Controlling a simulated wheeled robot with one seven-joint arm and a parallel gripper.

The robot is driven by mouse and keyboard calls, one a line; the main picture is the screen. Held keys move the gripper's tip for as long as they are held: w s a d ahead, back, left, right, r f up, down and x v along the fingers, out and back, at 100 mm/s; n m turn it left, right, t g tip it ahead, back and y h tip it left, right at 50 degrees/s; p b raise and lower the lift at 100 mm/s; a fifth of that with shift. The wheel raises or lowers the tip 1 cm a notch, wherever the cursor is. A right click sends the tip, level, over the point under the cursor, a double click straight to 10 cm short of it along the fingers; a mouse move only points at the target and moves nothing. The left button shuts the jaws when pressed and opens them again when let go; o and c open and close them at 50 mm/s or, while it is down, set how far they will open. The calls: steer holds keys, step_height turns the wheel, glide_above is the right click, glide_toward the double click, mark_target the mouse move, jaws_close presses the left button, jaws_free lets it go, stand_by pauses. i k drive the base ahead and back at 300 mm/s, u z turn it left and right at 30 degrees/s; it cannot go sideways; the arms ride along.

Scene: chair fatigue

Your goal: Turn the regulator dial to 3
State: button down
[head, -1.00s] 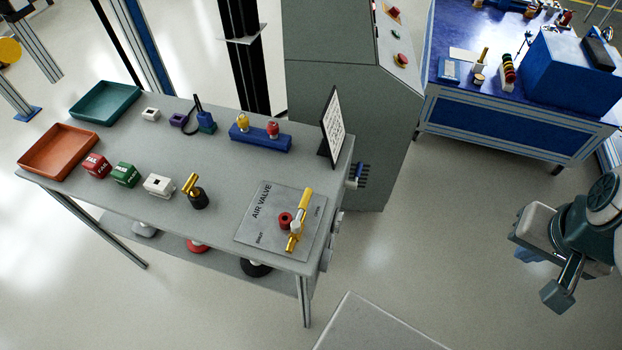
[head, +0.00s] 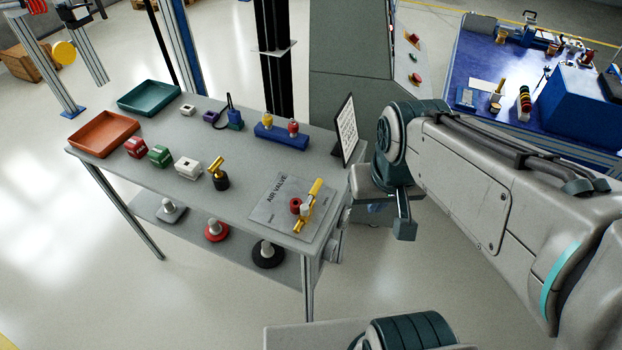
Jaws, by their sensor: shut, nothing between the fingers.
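No dial that I can clearly read as the regulator shows. Grey fittings (head: 334,252) sit on the right end of the workbench (head: 235,205), small and partly hidden by my arm, so no setting can be read. On the bench top, a plate marked AIR VALVE (head: 272,212) carries a yellow-handled valve (head: 309,203) with a red knob (head: 295,205). My gripper (head: 373,190) is beside the bench's right end, apart from the valve in the picture. It is shut and empty; its fingertips are not clearly visible.
A framed sign (head: 345,131) stands on the bench's right edge, close to my gripper. A red tray (head: 104,134), a teal tray (head: 149,97) and several small items cover the left and back. A grey cabinet (head: 350,85) stands behind. Floor in front is clear.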

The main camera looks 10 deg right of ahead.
mark_target(330, 249)
steer(key=k, duration=0.4)
steer(key=u, duration=1.2)
steer(key=k, duration=0.4)
steer(key=z, duration=0.4)
steer(key=i, duration=0.35)
steer(key=z, duration=0.05)
